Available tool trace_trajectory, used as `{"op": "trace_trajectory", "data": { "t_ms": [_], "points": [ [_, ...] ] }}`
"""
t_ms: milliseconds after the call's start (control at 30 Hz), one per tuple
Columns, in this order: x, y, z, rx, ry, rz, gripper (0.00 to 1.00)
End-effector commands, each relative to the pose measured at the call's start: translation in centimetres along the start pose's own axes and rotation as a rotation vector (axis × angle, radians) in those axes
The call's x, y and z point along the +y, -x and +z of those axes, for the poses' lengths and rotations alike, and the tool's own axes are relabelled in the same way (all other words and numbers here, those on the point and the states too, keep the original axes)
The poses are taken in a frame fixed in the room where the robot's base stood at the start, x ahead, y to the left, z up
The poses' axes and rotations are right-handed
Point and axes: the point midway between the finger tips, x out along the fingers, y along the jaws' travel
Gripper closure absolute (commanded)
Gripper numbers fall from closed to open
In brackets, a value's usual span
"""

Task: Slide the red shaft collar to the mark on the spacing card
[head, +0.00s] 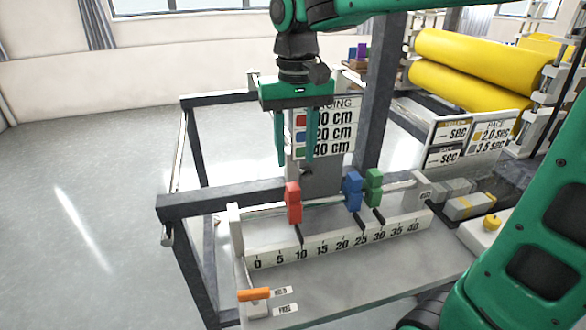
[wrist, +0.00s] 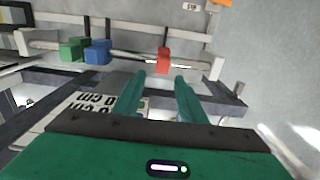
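The red shaft collar (head: 293,203) sits on the horizontal shaft at the left, its dark pointer near 10 on the scale (head: 340,243). Blue (head: 352,189) and green (head: 374,187) collars sit further right, close together. The spacing card (head: 340,148) behind has red, blue and green rows; my finger partly hides the red row's number, while blue reads 20 cm and green 40 cm. My gripper (head: 295,162) is open and empty, pointing down above the red collar and apart from it. In the wrist view the red collar (wrist: 163,60) appears just beyond and between the fingertips (wrist: 160,82).
An orange lever (head: 254,294) lies beside two small labels at the bench's front left. A dark frame rail (head: 215,199) runs behind the shaft. Open floor lies left.

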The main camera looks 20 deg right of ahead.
Motion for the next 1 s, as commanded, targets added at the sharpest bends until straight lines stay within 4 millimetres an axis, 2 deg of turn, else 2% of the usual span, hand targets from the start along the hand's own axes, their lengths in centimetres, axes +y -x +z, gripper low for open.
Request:
{"op": "trace_trajectory", "data": {
  "t_ms": [100, 233, 767, 867, 967, 1000],
  "points": [
    [0.0, 1.6, -0.1, 0.002, -0.001, -0.001, 0.62],
    [0.1, 2.6, -0.1, 0.000, -0.001, 0.000, 0.62],
    [0.2, 2.9, 0.0, 0.000, -0.003, 0.000, 0.62],
    [1.5, 2.5, 0.3, -0.001, -0.025, 0.001, 0.62],
    [4.9, 1.1, 1.4, 0.000, -0.081, 0.003, 0.62],
    [6.8, 0.4, 2.2, 0.001, -0.114, 0.003, 0.62]
  ]
}}
